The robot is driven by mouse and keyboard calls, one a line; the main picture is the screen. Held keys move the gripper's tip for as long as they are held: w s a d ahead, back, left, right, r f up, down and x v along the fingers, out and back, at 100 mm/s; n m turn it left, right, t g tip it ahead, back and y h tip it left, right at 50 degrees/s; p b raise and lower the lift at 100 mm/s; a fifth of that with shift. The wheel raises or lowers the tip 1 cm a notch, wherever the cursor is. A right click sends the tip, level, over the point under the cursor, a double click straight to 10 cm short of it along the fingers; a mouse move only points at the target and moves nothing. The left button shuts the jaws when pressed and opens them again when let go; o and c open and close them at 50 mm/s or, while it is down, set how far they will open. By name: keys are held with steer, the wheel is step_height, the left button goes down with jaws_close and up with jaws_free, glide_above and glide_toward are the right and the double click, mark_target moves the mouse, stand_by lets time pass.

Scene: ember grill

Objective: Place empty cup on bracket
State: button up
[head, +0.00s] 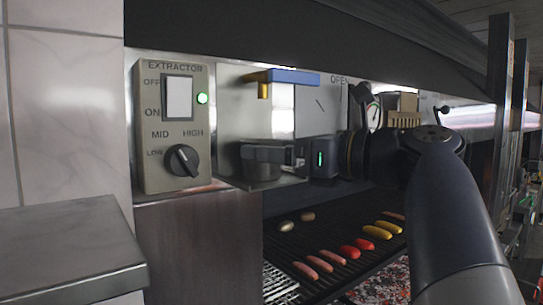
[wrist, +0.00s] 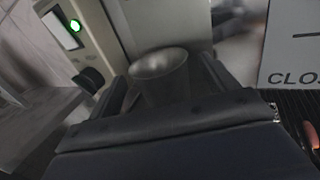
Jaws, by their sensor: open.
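The empty metal cup (head: 261,171) stands upright at the bracket (head: 287,182), a thin metal ledge below the tap. My gripper (head: 268,150) reaches in from the right, with its fingers at the cup's upper part. In the wrist view the open-topped cup (wrist: 160,82) looks empty and sits between the two fingers of my gripper (wrist: 165,88). The jaws are open around it. Whether either finger touches the cup cannot be told. The cup's base is not clear in the wrist view.
A brass tap with a blue handle (head: 292,76) is above the cup. The extractor control box (head: 174,128), with a green light and knob, is close on the left. Below is a grill (head: 330,236) with sausages and peppers. A pressure gauge (head: 373,113) is behind my arm.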

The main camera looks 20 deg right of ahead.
steer(key=b+v, duration=0.1)
steer(key=v, duration=0.8)
steer(key=shift+d, duration=0.15)
steer(key=shift+s, duration=0.15)
